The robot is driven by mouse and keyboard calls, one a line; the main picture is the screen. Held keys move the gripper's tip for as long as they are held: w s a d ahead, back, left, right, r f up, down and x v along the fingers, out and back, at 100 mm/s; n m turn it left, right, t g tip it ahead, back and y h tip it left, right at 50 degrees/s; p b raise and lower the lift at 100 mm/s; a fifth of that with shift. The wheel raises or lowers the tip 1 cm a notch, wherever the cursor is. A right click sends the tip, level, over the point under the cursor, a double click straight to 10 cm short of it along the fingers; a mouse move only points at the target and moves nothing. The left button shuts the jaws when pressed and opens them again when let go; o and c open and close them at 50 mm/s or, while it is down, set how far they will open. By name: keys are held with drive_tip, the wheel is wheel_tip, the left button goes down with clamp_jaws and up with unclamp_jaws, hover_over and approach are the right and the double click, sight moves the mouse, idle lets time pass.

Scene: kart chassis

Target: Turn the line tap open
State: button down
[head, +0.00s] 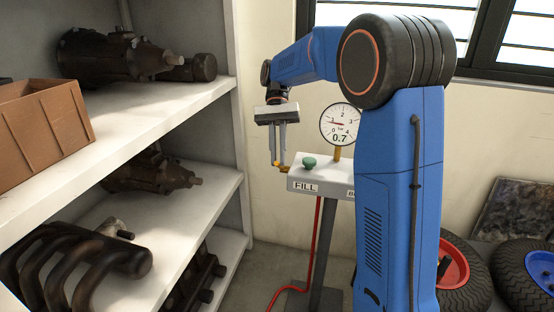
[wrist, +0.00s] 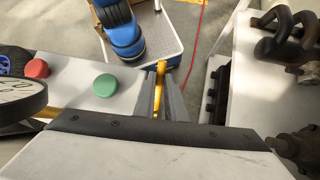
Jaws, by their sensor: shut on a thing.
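The line tap (head: 286,169) is a small yellow fitting at the left end of the white inflator box (head: 320,184). My gripper (head: 277,160) points down over it, its two grey fingers close together at the tap. In the wrist view, my gripper (wrist: 161,84) has the yellow tap lever (wrist: 161,68) between its fingers and is shut on it. The lever runs roughly in line with the fingers there; its exact angle is hard to tell. The round gauge (head: 341,124) on the box reads 0.7.
A green button (head: 309,162) sits on the box above the FILL label; a red button (wrist: 37,68) shows in the wrist view. A red hose (head: 315,246) hangs below. The shelf unit (head: 232,165) with engine parts stands close left. Tyres (head: 520,275) lie at right.

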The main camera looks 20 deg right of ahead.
drive_tip(key=shift+w+d+r+g, duration=0.15)
drive_tip(key=shift+w+g, duration=0.1)
drive_tip(key=shift+g, duration=0.15)
drive_tip(key=shift+y, duration=0.3)
drive_tip(key=c, duration=2.1)
unclamp_jaws()
